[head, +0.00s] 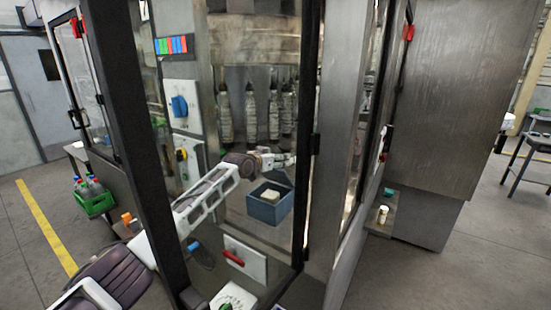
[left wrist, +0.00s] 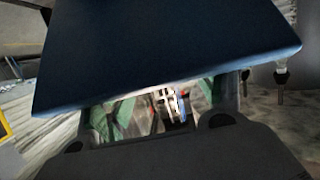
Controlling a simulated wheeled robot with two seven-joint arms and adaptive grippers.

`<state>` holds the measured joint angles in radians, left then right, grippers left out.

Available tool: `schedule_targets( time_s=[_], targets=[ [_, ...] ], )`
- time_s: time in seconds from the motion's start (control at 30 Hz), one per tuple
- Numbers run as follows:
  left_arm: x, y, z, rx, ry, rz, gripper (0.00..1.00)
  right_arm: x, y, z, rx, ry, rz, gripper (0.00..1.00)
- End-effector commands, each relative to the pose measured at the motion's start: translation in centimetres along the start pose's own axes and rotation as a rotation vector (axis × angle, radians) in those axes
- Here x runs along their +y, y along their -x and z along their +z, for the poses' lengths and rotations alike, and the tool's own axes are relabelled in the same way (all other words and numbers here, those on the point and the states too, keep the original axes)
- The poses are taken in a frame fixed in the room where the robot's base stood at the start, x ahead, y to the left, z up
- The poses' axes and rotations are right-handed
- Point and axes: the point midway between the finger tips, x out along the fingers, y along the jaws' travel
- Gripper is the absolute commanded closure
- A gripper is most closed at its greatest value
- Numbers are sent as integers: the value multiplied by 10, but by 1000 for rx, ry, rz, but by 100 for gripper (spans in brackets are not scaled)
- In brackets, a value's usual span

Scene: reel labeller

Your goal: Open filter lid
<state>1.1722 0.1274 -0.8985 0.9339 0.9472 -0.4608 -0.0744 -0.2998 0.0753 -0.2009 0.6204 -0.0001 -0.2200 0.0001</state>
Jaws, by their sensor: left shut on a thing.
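A blue filter box (head: 270,208) sits inside the machine in the head view, with a pale block (head: 269,196) showing in its open top. Its dark blue lid (head: 279,178) stands raised at the back of the box. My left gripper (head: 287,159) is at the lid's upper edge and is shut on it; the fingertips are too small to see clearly. In the left wrist view the blue lid (left wrist: 170,50) fills the upper part, close in front of my gripper, and hides what lies behind it. My right gripper is not in view.
My left arm reaches in past the dark frame post (head: 135,150). Several hanging grey cylinders (head: 250,112) are behind the box. A white panel with a red handle (head: 233,257) is in front. A green crate of bottles (head: 95,203) stands outside at left.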

Motion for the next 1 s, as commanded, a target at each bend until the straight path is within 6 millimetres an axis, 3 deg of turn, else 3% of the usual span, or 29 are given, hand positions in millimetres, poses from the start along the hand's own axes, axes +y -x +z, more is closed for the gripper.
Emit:
schedule_targets(
  time_s=[0.03, 0.27, 0.3, 0.43, 1.0],
  targets=[
    [3, -3, 14, -21, 0, 3, 73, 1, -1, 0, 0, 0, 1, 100],
    [3, -3, 14, -22, 0, 3, 73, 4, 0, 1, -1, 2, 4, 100],
    [3, -3, 14, -23, 1, 3, 26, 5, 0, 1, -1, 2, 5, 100],
    [2, -3, 12, -19, 1, 3, 9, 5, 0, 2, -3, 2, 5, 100],
    [1, 1, 6, -8, 1, 2, 7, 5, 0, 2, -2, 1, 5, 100]
  ],
)
